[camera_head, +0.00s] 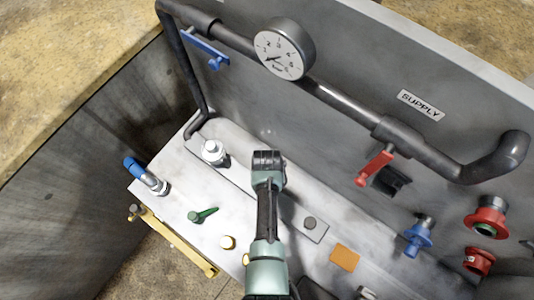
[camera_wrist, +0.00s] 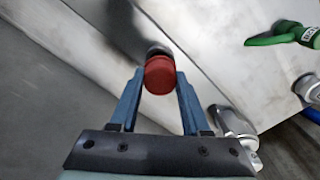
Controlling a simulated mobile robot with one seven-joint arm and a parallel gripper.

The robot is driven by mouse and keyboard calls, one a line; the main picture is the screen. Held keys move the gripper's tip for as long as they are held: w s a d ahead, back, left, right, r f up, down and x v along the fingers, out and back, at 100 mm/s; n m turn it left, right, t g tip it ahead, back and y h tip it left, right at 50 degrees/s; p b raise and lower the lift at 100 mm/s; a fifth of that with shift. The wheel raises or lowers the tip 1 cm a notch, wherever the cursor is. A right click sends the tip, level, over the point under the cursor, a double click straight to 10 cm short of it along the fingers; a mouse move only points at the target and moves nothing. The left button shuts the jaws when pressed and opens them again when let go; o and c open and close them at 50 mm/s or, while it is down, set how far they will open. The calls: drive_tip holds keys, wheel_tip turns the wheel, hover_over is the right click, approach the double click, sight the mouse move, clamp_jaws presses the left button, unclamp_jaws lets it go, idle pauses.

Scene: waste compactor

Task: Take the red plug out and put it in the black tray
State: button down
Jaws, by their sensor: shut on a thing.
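The red plug (camera_wrist: 159,77) shows in the wrist view with its round red face towards the camera. A dark, grey-rimmed part sits directly behind it, against the pale metal panel; I cannot tell whether the plug is still seated. My gripper (camera_wrist: 160,84) is shut on the plug, one blue finger on each side. In the head view my gripper (camera_head: 268,158) is above the metal deck and hides the plug. A dark edge at the bottom of the head view, right of my arm, may be the black tray (camera_head: 312,289); most of it is out of frame.
In the head view a gauge (camera_head: 284,52) and dark pipe run along the back wall, with a red lever (camera_head: 374,166). A silver fitting (camera_head: 214,152), blue-ended hose (camera_head: 145,174) and green handle (camera_head: 203,215) stand left of my arm. An orange block (camera_head: 345,257) lies right.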

drive_tip(key=shift+r, duration=1.35)
